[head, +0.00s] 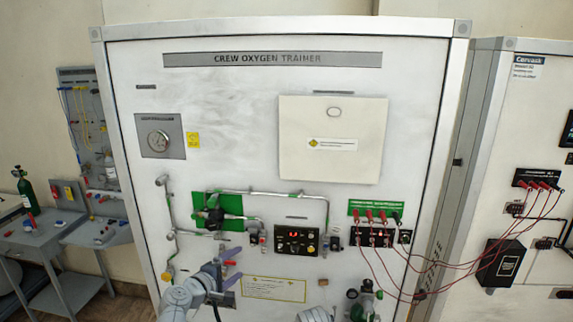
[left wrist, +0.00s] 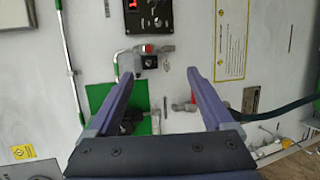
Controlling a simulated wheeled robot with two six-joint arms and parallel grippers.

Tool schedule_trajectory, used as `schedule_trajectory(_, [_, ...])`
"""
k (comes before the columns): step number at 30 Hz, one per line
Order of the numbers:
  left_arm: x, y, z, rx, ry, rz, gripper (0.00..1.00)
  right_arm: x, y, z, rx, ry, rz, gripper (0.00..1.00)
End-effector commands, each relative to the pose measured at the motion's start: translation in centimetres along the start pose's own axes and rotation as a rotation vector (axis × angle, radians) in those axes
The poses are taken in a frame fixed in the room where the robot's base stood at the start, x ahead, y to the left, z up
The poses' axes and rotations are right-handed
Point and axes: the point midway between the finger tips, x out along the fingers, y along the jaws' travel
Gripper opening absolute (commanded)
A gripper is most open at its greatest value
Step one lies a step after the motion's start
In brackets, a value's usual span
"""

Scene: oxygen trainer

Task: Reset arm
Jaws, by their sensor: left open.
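My left gripper (head: 236,267) is open, with purple fingers, in front of the lower left part of the white Crew Oxygen Trainer panel (head: 230,120). In the left wrist view the open jaws (left wrist: 160,76) are apart with nothing held between them. Beyond them are a green plate (left wrist: 102,98), partly hidden by a finger, and a pipe fitting (left wrist: 184,106). In the head view the green plate (head: 231,204) carries a dark valve (head: 213,217) and lies above the gripper. My right gripper is not in view.
Right of the gripper are a black control box (head: 297,241) with a red display and a jack row (head: 374,237) with red leads that hang across to the neighbouring cabinet. A workbench (head: 45,234) stands at left.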

Motion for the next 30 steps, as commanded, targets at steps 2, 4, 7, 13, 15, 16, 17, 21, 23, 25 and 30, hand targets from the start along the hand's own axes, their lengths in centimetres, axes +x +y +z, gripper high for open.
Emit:
schedule_trajectory(2, [0.4,-3.9,3.4,0.219,-0.107,-0.169,0.85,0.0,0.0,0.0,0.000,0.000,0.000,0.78])
schedule_trajectory(4, [-0.1,-7.5,5.3,0.403,-0.197,-0.322,0.85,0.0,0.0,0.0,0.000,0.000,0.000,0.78])
schedule_trajectory(7, [-1.8,-12.2,6.8,0.630,-0.320,-0.534,0.85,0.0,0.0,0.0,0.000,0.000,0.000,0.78])
schedule_trajectory(13, [-6.7,-18.2,6.6,0.935,-0.509,-0.895,0.85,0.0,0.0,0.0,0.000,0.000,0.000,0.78])
schedule_trajectory(15, [-8.5,-19.5,6.1,1.012,-0.563,-1.009,0.85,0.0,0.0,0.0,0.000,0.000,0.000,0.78])
schedule_trajectory(16, [-9.3,-19.9,5.8,1.041,-0.585,-1.057,0.85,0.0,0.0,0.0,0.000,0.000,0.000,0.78])
schedule_trajectory(17, [-10.1,-20.2,5.6,1.068,-0.606,-1.104,0.85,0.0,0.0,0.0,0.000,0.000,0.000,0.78])
schedule_trajectory(21, [-10.3,-23.6,7.8,1.163,-0.697,-1.185,0.85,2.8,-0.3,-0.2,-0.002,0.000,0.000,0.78])
schedule_trajectory(23, [-10.1,-24.8,9.3,1.195,-0.731,-1.194,0.85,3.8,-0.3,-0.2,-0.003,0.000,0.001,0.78])
schedule_trajectory(25, [-9.9,-26.1,11.0,1.232,-0.769,-1.202,0.85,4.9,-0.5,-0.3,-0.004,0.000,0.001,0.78])
schedule_trajectory(30, [-9.7,-28.8,14.6,1.314,-0.848,-1.224,0.85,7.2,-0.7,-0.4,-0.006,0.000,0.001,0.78])
